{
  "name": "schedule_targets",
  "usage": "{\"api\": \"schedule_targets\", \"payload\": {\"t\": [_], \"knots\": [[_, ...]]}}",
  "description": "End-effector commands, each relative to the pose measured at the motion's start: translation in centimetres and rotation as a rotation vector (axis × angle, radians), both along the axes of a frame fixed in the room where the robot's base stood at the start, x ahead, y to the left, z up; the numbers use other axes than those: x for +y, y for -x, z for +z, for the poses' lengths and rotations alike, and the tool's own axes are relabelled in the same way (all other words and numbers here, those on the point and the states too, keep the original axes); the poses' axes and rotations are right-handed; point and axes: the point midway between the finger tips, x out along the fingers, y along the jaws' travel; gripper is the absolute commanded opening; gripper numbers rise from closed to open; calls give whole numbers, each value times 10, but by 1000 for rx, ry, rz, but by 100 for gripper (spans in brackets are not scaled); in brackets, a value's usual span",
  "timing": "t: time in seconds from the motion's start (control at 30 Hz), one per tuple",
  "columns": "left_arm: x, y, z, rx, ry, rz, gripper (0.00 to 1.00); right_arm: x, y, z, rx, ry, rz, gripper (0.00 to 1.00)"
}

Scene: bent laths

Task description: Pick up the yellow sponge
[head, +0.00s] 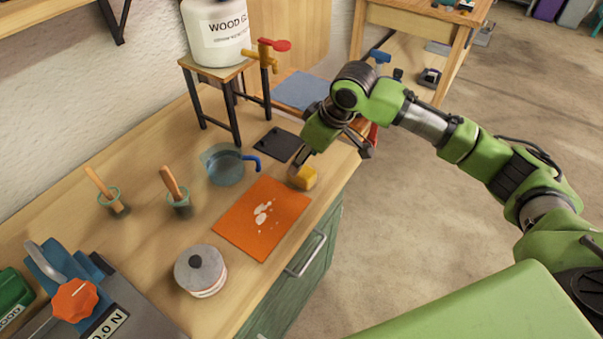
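The yellow sponge (302,178) is a small block on the wooden workbench, near its front edge, beside the far right corner of the orange mat (250,240). My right gripper (332,157) comes in from the right and hangs above the bench edge. Its dark fingers are spread wide. One fingertip is just above and behind the sponge in the picture, and the other is out to the right past the edge. I cannot tell whether a finger touches the sponge. My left gripper is not in view.
A blue-grey jug (224,168), a dark plate (278,144) and a stand (215,75) with a white glue container (216,35) are behind the sponge. Two pots with brushes (178,202), a lidded can (201,271) and a blue tool are to the left. Bare floor lies right.

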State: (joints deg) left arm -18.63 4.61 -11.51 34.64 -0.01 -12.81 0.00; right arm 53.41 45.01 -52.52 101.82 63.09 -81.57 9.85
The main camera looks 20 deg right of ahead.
Motion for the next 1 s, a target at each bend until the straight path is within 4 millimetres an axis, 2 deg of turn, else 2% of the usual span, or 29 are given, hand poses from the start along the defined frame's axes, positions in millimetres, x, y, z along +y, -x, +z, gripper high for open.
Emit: {"api": "schedule_targets", "payload": {"t": [0.2,0.27,0.47,0.73,0.77,0.87,0.9,1.0], "knots": [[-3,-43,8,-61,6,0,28,6,-5,-15,3,0,1,51],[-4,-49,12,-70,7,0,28,8,-8,-23,3,1,0,51],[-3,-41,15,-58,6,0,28,14,-16,-48,1,1,1,51],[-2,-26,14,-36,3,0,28,15,-17,-52,-2,0,1,51],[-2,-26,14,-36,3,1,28,15,-17,-52,-2,0,1,46],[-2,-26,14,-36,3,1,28,15,-17,-52,-2,0,1,20],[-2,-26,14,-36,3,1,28,15,-17,-52,-2,0,1,16],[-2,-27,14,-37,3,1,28,15,-17,-52,-1,0,1,16]]}}
